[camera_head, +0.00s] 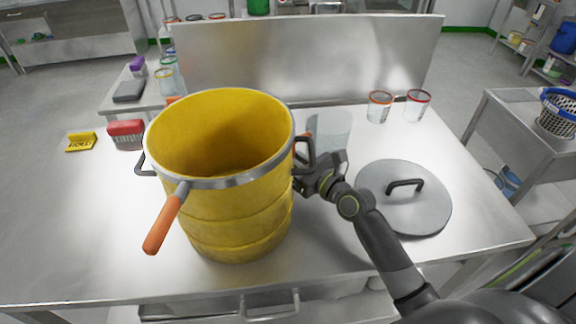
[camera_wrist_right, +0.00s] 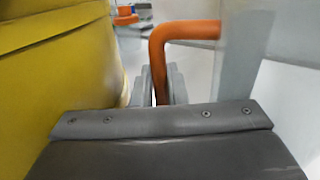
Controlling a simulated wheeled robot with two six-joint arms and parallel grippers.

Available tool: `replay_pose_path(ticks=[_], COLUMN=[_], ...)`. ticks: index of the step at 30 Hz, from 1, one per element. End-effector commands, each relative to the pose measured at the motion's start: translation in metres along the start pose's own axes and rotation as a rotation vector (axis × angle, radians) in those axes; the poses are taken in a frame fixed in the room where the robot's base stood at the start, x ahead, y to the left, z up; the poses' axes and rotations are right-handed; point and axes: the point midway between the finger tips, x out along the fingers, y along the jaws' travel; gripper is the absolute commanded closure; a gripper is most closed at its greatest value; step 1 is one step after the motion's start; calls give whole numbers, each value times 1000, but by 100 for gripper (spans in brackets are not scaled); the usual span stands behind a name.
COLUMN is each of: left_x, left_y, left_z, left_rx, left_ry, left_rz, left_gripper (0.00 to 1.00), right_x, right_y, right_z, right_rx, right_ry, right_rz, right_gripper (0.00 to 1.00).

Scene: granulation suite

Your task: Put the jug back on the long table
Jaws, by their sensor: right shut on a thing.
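The jug (camera_head: 330,130) is clear with an orange handle. In the head view it stands upright behind my right gripper, to the right of the yellow drum. My right gripper (camera_head: 308,172) is shut on the handle. The right wrist view shows the orange handle (camera_wrist_right: 158,60) between its fingers (camera_wrist_right: 160,88), with the clear jug wall (camera_wrist_right: 285,90) on the right. The long table (camera_head: 90,220) is a steel top under the drum. I cannot tell whether the jug's base touches it; the arm hides part of it. My left gripper is not in view.
The yellow drum (camera_head: 240,215) stands close left of my right gripper, an orange-handled tool (camera_head: 165,222) over its rim. A steel lid (camera_head: 405,210) lies to the right. Two glass beakers (camera_head: 379,108) (camera_head: 417,106) stand at the back right. A red-and-grey brush (camera_head: 127,134) lies left.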

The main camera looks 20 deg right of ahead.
Motion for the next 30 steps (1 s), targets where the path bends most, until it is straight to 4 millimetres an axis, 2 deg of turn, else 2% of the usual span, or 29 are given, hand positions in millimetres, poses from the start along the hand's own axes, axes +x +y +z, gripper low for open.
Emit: replay_pose_path(ticks=[2, 15, 16, 20, 30], left_x=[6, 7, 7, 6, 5], left_y=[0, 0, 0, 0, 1], left_z=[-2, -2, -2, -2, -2], left_rx=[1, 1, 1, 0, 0], left_ry=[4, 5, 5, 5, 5], left_rz=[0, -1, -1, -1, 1], left_gripper=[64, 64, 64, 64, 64], right_x=[-3, -4, -4, -4, -4], right_y=[-1, -1, -2, -1, -1], right_z=[-4, -6, -6, -5, -2], right_rx=[-2, 1, 1, 1, 0], right_ry=[-1, -1, 0, 0, -1], right_rz=[1, 0, 0, 0, 1], right_gripper=[100, 100, 85, 68, 66])
